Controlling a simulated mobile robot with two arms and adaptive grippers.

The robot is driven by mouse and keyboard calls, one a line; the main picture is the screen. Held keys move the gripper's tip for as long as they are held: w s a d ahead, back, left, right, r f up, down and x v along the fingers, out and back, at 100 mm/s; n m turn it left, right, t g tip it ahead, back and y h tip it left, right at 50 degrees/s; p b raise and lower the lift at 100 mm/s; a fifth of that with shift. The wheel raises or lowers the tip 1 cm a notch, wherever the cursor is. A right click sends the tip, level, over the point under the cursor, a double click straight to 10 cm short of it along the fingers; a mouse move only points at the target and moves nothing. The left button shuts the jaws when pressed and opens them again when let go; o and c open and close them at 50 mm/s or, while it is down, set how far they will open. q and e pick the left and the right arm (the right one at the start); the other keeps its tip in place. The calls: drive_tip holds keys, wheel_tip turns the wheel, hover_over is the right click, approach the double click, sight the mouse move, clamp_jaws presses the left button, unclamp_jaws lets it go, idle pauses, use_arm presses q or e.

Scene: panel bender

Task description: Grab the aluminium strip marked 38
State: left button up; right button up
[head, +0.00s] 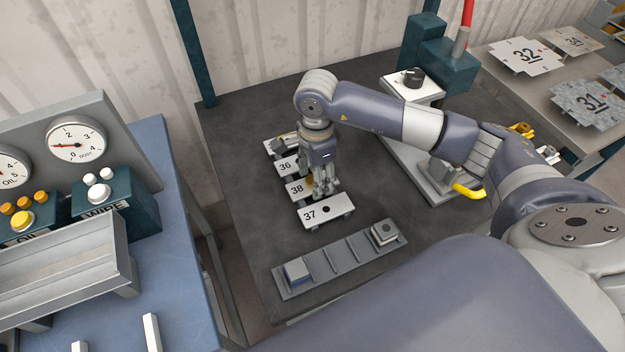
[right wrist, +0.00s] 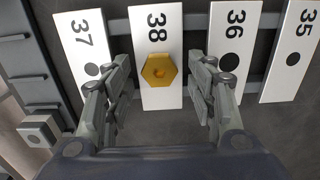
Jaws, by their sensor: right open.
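The strip marked 38 (head: 296,189) lies on the rack on the dark table, between the strips marked 36 and 37. In the right wrist view the strip marked 38 (right wrist: 157,35) is white with a yellow hexagonal knob (right wrist: 159,70) near its lower end. My right gripper (head: 325,188) is above the strips. In the right wrist view its two fingers (right wrist: 160,85) are open, one on each side of the yellow knob and apart from it. My left gripper is not in view.
Strips marked 37 (head: 325,211), 36 (head: 285,166) and 35 (right wrist: 301,30) lie beside it, with dark round spots. A grey slotted tray (head: 345,255) holds two small blocks in front. Gauges and a blue bench (head: 180,250) stand left. Plates marked 32 (head: 524,55) and 31 lie right.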

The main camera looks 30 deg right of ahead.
drive_tip(key=shift+f+b, duration=0.3)
drive_tip(key=shift+b, duration=0.1)
idle(0.4)
drive_tip(key=c, duration=0.9)
